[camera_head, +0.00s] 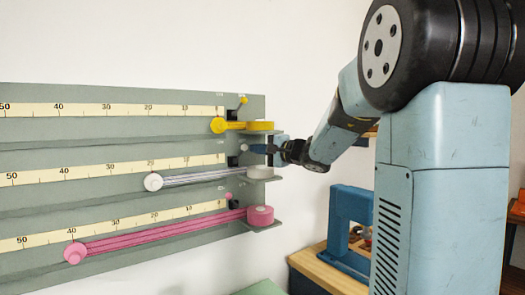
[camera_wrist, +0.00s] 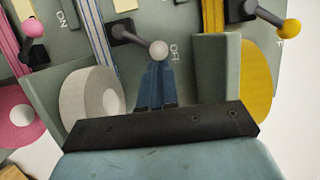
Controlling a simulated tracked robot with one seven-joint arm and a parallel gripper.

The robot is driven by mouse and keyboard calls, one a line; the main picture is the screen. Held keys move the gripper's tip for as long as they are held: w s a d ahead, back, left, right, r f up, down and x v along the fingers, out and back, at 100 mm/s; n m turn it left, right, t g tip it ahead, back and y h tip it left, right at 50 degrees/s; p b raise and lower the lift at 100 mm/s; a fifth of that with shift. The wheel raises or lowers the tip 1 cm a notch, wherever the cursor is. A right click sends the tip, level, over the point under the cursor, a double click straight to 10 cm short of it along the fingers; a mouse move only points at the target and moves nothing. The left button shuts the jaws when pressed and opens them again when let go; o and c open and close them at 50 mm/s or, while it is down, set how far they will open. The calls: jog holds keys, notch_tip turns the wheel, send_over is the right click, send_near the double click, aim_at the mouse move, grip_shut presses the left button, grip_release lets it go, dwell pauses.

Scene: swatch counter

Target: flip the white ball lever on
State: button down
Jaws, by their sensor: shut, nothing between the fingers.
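The white ball lever (camera_wrist: 158,50) has a dark arm reaching from a dark base (camera_wrist: 122,33) on the grey-green panel. Its ball lies beside the OFF label (camera_wrist: 174,52). The ball also shows in the head view (camera_head: 244,148), at the right end of the middle rail. My gripper (camera_wrist: 156,78) is shut and empty. Its blue fingertips are just below the white ball in the wrist view, and I cannot tell whether they touch it. In the head view my gripper (camera_head: 268,148) is to the right of the ball, at about its height.
A white roll (camera_wrist: 92,97) is left of my fingers and a grey upright plate (camera_wrist: 215,75) is right of them. A pink ball lever (camera_wrist: 33,27) and a yellow ball lever (camera_wrist: 290,28) flank the white one. A blue frame (camera_head: 347,222) stands on a wooden bench.

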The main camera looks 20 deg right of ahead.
dwell(0.3)
jog(key=shift+a+r+n, duration=0.2)
jog(key=shift+r+n, duration=0.05)
jog(key=shift+n, duration=0.05)
jog(key=shift+s+a+r+n, duration=0.3)
jog(key=shift+s+a+r, duration=0.05)
jog(key=shift+a+r, duration=0.4)
jog(key=shift+s+d, duration=0.2)
jog(key=v, duration=1.3)
jog(key=shift+r, duration=0.15)
jog(key=shift+s, duration=0.1)
